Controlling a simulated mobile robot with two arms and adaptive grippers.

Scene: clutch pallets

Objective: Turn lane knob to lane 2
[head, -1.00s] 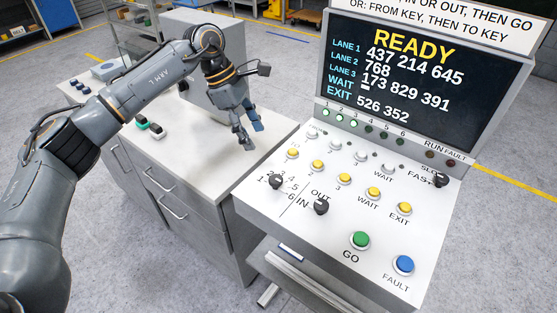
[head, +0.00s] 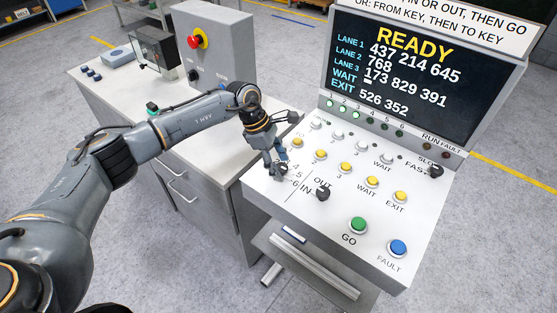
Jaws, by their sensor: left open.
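The lane knob (head: 282,175) is a small dark knob at the left of the sloped white console panel, with the numbers 4, 5 and 6 visible to its right. My left gripper (head: 276,168) is open and is right at the knob, its fingers pointing down over it. The fingers and wrist hide most of the knob and the numbers on its left, so I cannot tell where its pointer is or whether the fingers touch it. My right gripper is not in view.
The IN/OUT knob (head: 323,193) is close on the right. The yellow buttons (head: 320,155), green GO button (head: 358,225) and blue FAULT button (head: 398,248) are on the panel. The screen (head: 410,75) reads READY. A grey box with a red emergency button (head: 198,39) stands on the left cabinet.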

